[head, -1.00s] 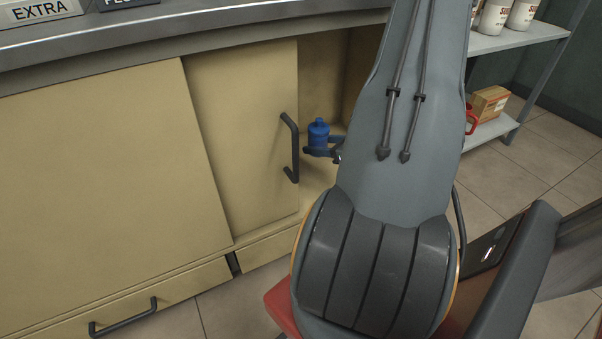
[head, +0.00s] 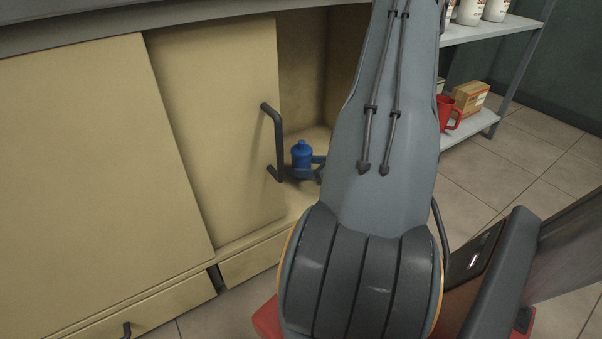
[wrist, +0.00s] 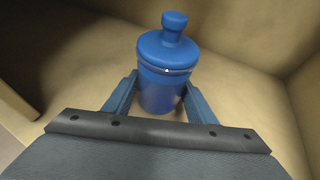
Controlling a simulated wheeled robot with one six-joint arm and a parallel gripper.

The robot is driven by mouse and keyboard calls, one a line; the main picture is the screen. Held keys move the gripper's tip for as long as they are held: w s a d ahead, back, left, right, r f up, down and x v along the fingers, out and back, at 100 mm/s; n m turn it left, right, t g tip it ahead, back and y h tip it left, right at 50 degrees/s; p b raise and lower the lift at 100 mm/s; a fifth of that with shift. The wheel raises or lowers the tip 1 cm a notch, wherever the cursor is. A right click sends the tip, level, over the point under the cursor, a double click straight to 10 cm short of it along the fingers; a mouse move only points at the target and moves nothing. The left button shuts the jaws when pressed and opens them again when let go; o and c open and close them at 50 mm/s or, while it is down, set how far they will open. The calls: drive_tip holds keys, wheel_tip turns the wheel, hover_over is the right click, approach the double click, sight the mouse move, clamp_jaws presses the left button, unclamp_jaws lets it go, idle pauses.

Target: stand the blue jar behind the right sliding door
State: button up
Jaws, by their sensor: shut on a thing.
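The blue jar (head: 301,156) is upright inside the open right part of the cabinet, just right of the sliding door's handle in the head view. It also shows in the wrist view (wrist: 165,65), between the two fingers of my gripper (wrist: 158,98). My gripper (head: 306,173) is shut on the jar's body. I cannot tell whether the jar's base touches the cabinet floor. The right sliding door (head: 222,120) is slid to the left, with its dark bar handle (head: 274,145) beside the opening. My arm hides the right side of the opening.
The cabinet's cream walls and floor (wrist: 245,85) surround the jar. The left door panel (head: 90,160) is at the left, with drawers (head: 250,262) below. A metal shelf (head: 475,125) at the right holds a red mug (head: 447,113) and a cardboard box (head: 470,97).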

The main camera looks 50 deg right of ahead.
drive_tip(key=shift+f, duration=0.8)
drive_tip(key=shift+r, duration=0.1)
drive_tip(key=o, duration=1.3)
drive_tip(key=shift+c, duration=0.2)
drive_tip(key=shift+s+r, duration=0.1)
drive_tip(key=shift+s, duration=0.1)
drive_tip(key=p+v, duration=0.4)
drive_tip(key=v, duration=0.7)
drive_tip(key=shift+s+d+p, duration=0.1)
drive_tip(key=shift+s+p, duration=0.15)
drive_tip(key=shift+p, duration=0.15)
